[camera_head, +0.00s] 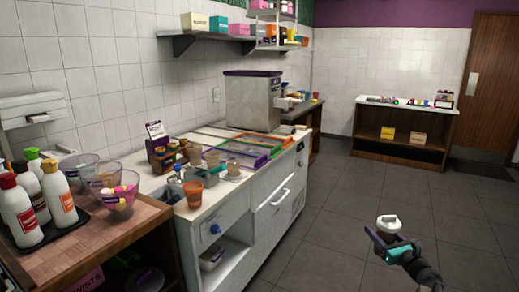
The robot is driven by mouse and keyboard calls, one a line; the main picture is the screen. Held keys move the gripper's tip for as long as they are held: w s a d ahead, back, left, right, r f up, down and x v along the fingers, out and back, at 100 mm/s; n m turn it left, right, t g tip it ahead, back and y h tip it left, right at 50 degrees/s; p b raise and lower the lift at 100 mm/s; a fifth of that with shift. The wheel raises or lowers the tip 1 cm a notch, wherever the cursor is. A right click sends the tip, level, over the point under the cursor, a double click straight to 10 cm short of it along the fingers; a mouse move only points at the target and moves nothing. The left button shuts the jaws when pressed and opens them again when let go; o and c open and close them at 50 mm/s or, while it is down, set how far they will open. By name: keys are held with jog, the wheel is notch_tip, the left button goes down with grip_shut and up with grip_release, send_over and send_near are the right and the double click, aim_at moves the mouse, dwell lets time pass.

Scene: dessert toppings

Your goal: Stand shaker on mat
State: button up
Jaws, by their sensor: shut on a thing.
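My gripper (388,243) is at the lower right, over the floor and well away from the counter. It is shut on a small shaker (389,223) with a pale, rounded top, held about upright. The gripper's fingers hide the shaker's lower part.
Cups, a brown rack (163,157) and an orange-red cup (194,194) crowd the counter's near part. A steel machine (252,101) stands behind. Bottles and clear bowls fill the wooden cart (112,237). Another counter (407,106) is at the back right. The floor between is clear.

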jog(key=s+a+n+g+y+p, duration=0.1)
jog(key=s+a+n+y, duration=0.15)
jog(key=a, duration=0.75)
jog(key=s+a+n+g+y+p, duration=0.15)
jog(key=a+y, duration=0.25)
jog(key=a, duration=0.6)
jog(key=s+a+r+n+g+y, duration=0.2)
jog(key=s+a+n+g+y, duration=0.2)
jog(key=s+a, duration=0.4)
jog(key=shift+s+a+g, duration=0.2)
jog(key=shift+a+g, duration=0.15)
jog(key=shift+a, duration=0.55)
